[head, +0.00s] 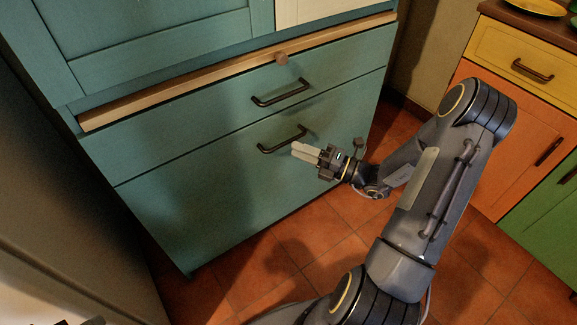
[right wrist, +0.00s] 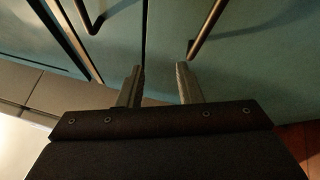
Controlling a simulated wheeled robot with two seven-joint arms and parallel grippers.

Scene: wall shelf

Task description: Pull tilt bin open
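The teal tilt bin front (head: 215,190) is the large lower panel of the cabinet and sits flush, closed. Its dark bar handle (head: 282,139) is near its top edge. It also shows in the right wrist view as the right-hand bar (right wrist: 206,32). My right gripper (head: 298,150) is just in front of this panel, at the handle's right end. In the right wrist view its two fingers (right wrist: 159,76) are apart with nothing between them. The handle's near end is close to the right fingertip; whether they touch I cannot tell. My left gripper is not in view.
Above the bin is a closed teal drawer (head: 180,120) with a similar handle (head: 280,93). Yellow, orange and green cabinets (head: 525,130) stand right. Tiled floor (head: 270,262) lies open in front.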

